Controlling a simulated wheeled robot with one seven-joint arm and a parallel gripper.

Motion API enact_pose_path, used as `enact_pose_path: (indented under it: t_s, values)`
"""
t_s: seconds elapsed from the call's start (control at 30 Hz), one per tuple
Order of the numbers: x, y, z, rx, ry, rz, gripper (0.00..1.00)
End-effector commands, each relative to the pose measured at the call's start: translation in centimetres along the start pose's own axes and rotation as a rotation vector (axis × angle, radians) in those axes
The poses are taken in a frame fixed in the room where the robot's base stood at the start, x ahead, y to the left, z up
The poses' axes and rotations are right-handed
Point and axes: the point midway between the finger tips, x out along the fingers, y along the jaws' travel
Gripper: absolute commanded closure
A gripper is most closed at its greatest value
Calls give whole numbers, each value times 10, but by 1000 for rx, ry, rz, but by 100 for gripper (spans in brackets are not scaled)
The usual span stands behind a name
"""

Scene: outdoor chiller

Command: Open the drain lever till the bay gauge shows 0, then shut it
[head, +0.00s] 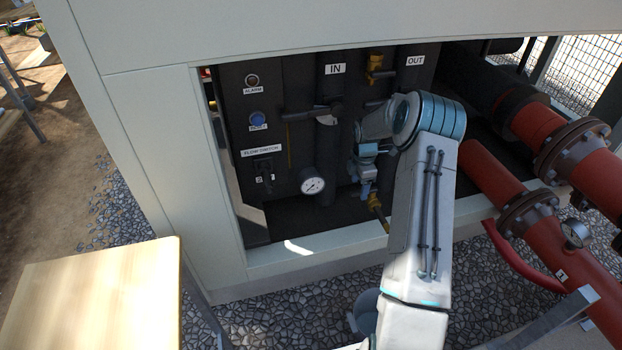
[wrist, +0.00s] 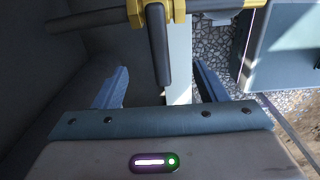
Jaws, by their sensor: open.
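In the wrist view, a dark lever (wrist: 157,50) hangs from a brass valve (wrist: 178,10) on a horizontal pipe. My gripper (wrist: 161,68) is open, with one blue finger on each side of the lever's lower end; I see no contact. In the head view, my gripper (head: 367,172) is low in the bay, partly hidden by my arm. A brass fitting (head: 375,203) shows just below it; the lever cannot be made out there. The white bay gauge (head: 312,186) is left of my gripper; its needle is too small to read surely.
The panel has an alarm light (head: 252,80), a blue button (head: 257,119) and a flow switch (head: 264,172). Another brass valve (head: 375,68) is higher up. Red pipes (head: 505,185) with a second gauge (head: 575,234) stand right. The bay's sill (head: 310,246) runs along the front.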

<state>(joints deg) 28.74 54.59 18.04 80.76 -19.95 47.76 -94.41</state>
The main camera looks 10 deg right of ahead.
Motion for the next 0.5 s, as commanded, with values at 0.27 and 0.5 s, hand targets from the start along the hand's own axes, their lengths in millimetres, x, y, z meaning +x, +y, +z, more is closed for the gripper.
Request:
enact_pose_path:
  t_s: [0.27,0.5]
  values:
    - [-39,0,0,0,0,0,34]
    - [-50,0,0,0,1,-1,34]
